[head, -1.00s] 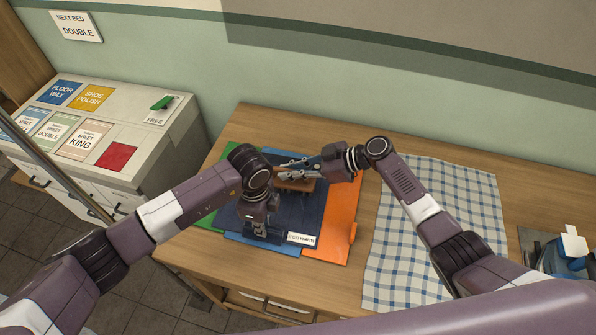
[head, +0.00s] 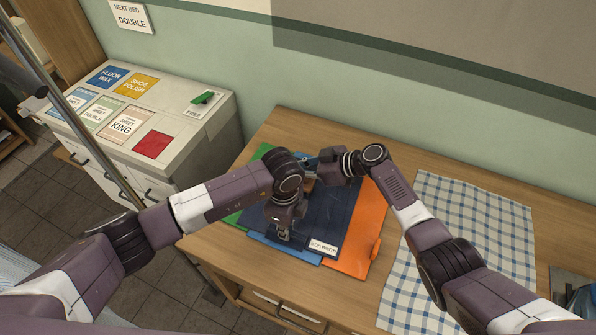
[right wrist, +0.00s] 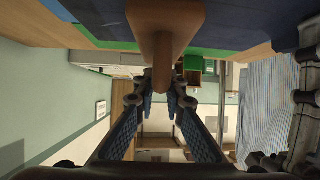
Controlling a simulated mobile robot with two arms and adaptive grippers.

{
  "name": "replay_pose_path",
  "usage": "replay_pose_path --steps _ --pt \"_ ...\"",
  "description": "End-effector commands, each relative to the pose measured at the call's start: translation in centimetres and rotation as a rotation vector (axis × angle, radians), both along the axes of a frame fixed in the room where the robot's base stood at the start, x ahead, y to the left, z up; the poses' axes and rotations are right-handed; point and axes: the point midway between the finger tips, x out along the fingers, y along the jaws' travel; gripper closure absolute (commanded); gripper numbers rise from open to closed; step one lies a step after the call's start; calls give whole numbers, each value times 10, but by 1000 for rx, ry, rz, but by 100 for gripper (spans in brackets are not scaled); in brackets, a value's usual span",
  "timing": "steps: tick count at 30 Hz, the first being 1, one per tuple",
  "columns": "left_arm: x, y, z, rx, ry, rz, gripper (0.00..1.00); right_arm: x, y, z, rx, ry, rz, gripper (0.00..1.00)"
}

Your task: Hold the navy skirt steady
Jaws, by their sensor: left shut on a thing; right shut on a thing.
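The navy skirt (head: 330,208) lies flat on a folding board with green (head: 262,152), blue (head: 300,256) and orange (head: 366,225) panels. A pale label (head: 323,247) lies at its near right corner. My left gripper (head: 283,236) points down at the skirt's near edge and is shut on it; the fingertips are small in view. My right gripper (head: 310,164) is shut on a brown wooden handle (right wrist: 165,45), clear in the right wrist view, over the skirt's far part. In the head view my left arm hides part of this tool.
A blue checked cloth (head: 465,240) covers the table to the right. A blue object (head: 585,302) is cut off at the right edge. Bare wood (head: 395,165) shows behind.

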Motion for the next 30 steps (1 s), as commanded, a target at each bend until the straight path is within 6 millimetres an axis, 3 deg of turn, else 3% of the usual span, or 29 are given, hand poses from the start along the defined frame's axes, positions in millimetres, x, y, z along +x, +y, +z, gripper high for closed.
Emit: replay_pose_path --steps 6,30 --pt "0 -1 0 -1 0 -2 100 6 20 -1 -2 1 3 100" --pt "0 0 0 1 0 1 100 -20 -51 -2 -3 2 0 100"
